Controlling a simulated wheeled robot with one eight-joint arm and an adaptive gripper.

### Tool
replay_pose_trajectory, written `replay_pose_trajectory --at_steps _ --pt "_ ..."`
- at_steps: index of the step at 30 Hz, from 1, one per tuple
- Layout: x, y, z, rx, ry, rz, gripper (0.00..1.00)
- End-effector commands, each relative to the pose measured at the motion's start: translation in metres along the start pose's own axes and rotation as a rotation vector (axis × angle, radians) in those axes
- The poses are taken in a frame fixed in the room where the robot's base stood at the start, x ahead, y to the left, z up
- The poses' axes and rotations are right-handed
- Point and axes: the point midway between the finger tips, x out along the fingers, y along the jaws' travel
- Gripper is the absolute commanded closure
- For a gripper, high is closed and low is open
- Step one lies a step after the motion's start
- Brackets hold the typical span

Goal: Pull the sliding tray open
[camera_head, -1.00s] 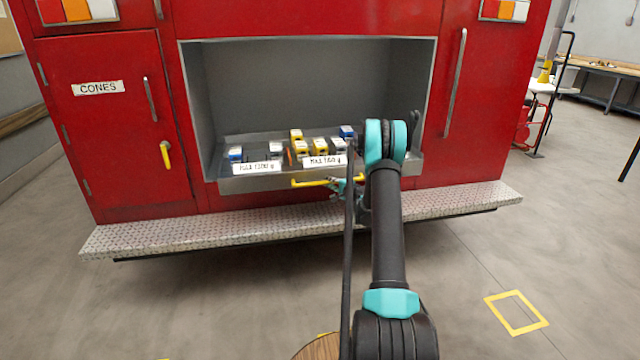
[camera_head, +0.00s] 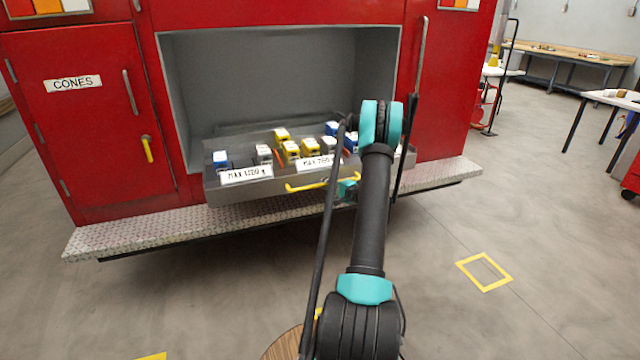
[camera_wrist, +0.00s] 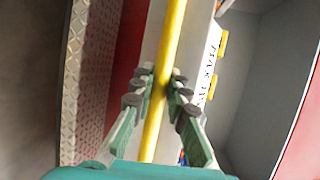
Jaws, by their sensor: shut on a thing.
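The sliding tray (camera_head: 240,193) is a grey metal drawer in the opening of the red truck body, and it sticks out past the opening's front edge. It carries several small yellow, blue and white blocks. A yellow bar handle (camera_head: 305,187) runs along its front and crosses the wrist view (camera_wrist: 172,40). My gripper (camera_wrist: 161,88) has its fingers on both sides of this bar and is shut on it. In the head view my gripper (camera_head: 346,188) is at the handle's right part, partly hidden by my arm.
A diamond-plate bumper step (camera_head: 150,229) runs below the tray. A red door marked CONES (camera_head: 85,120) is shut at the left. The grey floor is mostly open, with a yellow square outline (camera_head: 484,272) at the right. Tables (camera_head: 580,62) stand at the back right.

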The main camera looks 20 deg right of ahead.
Motion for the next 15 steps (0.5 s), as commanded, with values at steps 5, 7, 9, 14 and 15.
replay_pose_trajectory --at_steps 5,7,9,14,15 --pt "-0.0025 0.0006 -0.0013 0.0 0.002 0.0 1.0" --pt "-0.0024 0.0006 -0.0013 0.0 0.002 0.0 1.0" --pt "-0.0023 0.0006 -0.0013 0.0 0.002 0.0 1.0" --pt "-0.002 0.0005 -0.0013 0.0 0.002 0.0 0.77" --pt "-0.002 0.0004 -0.0012 0.0 0.002 0.0 0.72"
